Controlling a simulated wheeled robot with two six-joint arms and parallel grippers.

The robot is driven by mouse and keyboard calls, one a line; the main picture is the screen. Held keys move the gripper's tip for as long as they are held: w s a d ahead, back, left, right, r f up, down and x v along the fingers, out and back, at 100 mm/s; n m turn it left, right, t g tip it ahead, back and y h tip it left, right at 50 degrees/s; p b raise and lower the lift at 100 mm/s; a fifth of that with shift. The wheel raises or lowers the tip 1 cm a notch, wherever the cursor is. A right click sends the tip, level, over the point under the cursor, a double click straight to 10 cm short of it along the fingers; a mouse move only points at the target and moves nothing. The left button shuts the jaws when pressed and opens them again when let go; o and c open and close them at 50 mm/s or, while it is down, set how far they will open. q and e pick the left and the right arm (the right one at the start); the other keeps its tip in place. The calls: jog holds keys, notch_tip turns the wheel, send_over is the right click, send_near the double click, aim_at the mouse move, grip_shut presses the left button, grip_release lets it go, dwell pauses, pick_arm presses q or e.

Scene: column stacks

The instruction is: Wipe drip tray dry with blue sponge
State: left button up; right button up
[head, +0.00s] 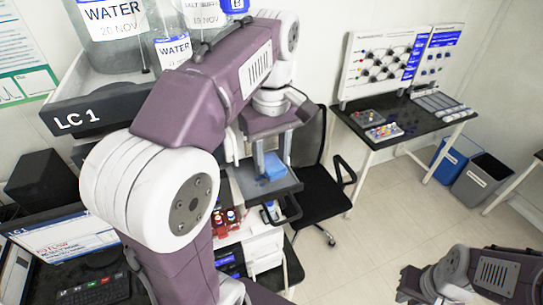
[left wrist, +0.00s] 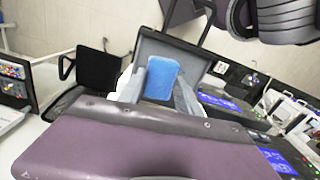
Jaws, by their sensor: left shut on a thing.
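The blue sponge (head: 272,168) is held between the fingers of my left gripper (head: 271,160), which is shut on it. The sponge is over the dark grey drip tray (head: 262,191), inside its rim; I cannot tell whether it touches the tray floor. In the left wrist view the sponge (left wrist: 161,78) sits between the two fingertips (left wrist: 160,88), with the grey tray (left wrist: 190,56) behind it. Any water on the tray is too small to make out. Part of my right arm shows at the lower right of the head view; its jaws (head: 411,284) are unclear.
A black chair (head: 318,180) stands just beyond the tray. Small red-capped bottles (head: 226,218) stand below and left of it. Water containers (head: 110,35) sit on the LC 1 stack.

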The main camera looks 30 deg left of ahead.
pick_arm(q)
jog(key=shift+a+f, duration=0.15)
jog(key=shift+f, duration=0.15)
jog(key=shift+f+b, duration=0.3)
jog(key=shift+b, duration=0.15)
jog(key=shift+f+b, duration=0.3)
jog(key=shift+f, duration=0.05)
jog(key=shift+s, duration=0.1)
